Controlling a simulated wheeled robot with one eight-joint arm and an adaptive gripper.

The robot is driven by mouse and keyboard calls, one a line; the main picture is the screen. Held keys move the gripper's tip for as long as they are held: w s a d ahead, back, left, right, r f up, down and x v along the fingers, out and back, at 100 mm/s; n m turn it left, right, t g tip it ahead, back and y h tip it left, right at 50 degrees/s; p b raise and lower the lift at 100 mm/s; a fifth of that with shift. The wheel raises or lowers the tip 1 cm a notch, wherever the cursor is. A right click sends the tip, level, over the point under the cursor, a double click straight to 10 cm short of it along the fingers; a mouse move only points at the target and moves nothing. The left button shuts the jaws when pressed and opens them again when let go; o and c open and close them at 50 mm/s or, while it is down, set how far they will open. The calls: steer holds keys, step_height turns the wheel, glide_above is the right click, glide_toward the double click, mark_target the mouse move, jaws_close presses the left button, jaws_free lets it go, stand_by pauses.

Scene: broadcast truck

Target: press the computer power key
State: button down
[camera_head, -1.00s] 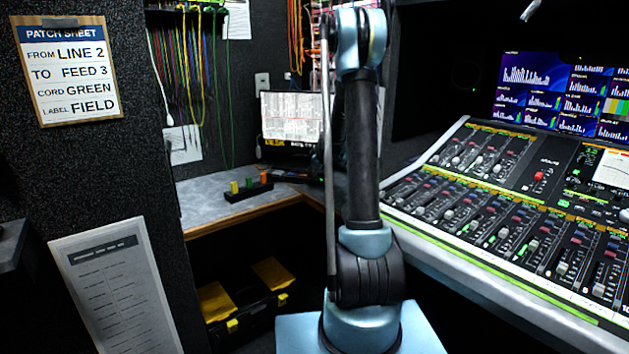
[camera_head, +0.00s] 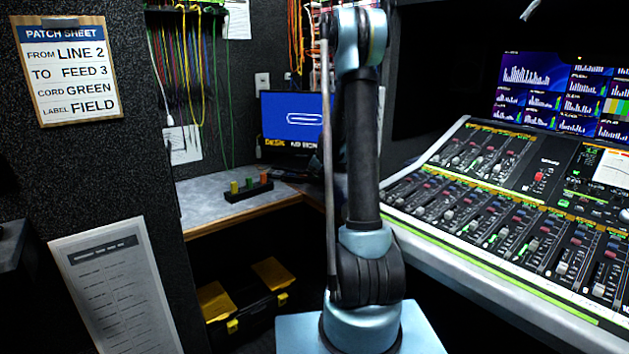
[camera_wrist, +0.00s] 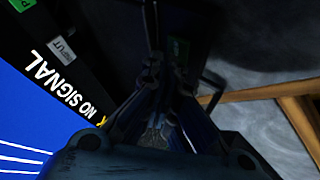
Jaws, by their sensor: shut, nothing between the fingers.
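The monitor (camera_head: 288,130) on the back desk shows a blue picture with a white outline. In the wrist view its blue screen (camera_wrist: 30,120) reads NO SIGNAL. A grey INPUT key (camera_wrist: 62,50) and a green key marked P (camera_wrist: 20,4), cut off by the frame edge, sit on its dark frame. My gripper (camera_wrist: 165,75) is shut and empty, its tips over a dark area right of the monitor frame. A small green patch (camera_wrist: 179,50) shows just beyond the tips; I cannot tell whether it is the computer power key or whether the tips touch it. My arm hides that area in the head view.
A wooden desk edge (camera_wrist: 270,91) runs right of my gripper. A dark block with coloured pegs (camera_head: 248,188) stands on the desk. The mixing console (camera_head: 500,220) is at the right. Patch cords (camera_head: 200,60) hang on the back wall. A toolbox (camera_head: 250,305) lies below the desk.

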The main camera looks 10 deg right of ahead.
mark_target(313, 177)
steer(key=shift+r, duration=0.55)
steer(key=shift+r, duration=2.5)
